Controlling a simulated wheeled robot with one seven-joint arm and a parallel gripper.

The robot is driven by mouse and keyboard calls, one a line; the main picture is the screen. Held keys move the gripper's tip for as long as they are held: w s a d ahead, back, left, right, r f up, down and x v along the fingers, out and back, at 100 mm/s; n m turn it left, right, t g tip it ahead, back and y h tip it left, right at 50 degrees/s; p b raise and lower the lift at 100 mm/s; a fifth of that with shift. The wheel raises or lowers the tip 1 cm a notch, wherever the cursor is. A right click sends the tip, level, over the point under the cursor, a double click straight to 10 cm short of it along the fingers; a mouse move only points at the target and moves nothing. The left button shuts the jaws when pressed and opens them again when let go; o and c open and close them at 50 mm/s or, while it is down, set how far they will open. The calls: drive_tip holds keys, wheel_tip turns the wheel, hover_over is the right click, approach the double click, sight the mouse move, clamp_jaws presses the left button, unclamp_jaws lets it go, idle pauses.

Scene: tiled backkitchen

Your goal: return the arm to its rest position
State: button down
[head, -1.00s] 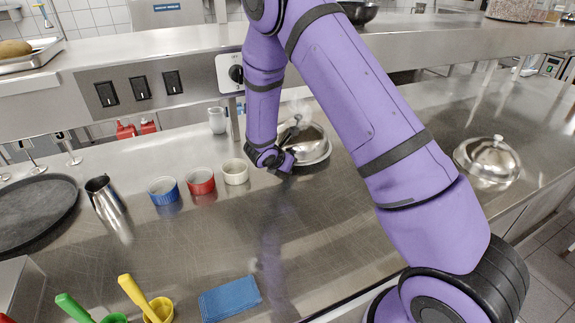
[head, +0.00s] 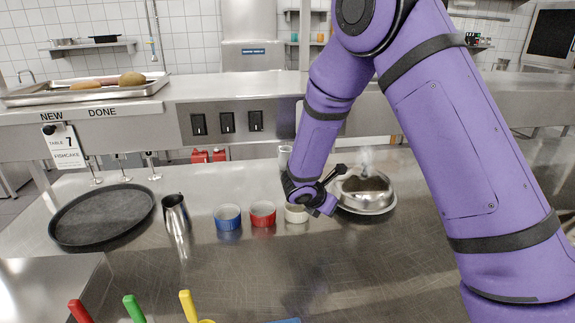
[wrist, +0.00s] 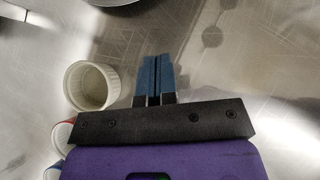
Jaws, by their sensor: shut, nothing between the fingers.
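My purple arm reaches down from the upper right in the head view.
A blue ramekin (head: 228,218) and a red ramekin (head: 263,214) stand left of the white one. A steel pitcher (head: 176,214) and a round black tray (head: 102,216) are farther left. The shelf edge (head: 240,95) runs behind. The counter's front middle is mostly clear.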

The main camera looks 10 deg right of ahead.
drive_tip(key=s+d+r+m+g+y, duration=0.1)
drive_tip(key=s+d+r+m, duration=0.3)
drive_tip(key=s+r+m, duration=0.5)
drive_tip(key=s+d+r+m+g+y, duration=0.15)
drive_tip(key=s+d+r+m, duration=0.3)
drive_tip(key=r, duration=0.75)
drive_tip(key=s+a+r+m+t+y, duration=0.1)
drive_tip(key=s+r+m, duration=0.3)
drive_tip(key=s, duration=0.6)
drive_tip(key=s+a+r+m+t+y, duration=0.1)
drive_tip(key=s+r+m+y, duration=0.3)
drive_tip(key=s, duration=0.6)
drive_tip(key=r+m+t, duration=0.1)
drive_tip(key=m, duration=0.1)
drive_tip(key=shift+s+m, duration=0.35)
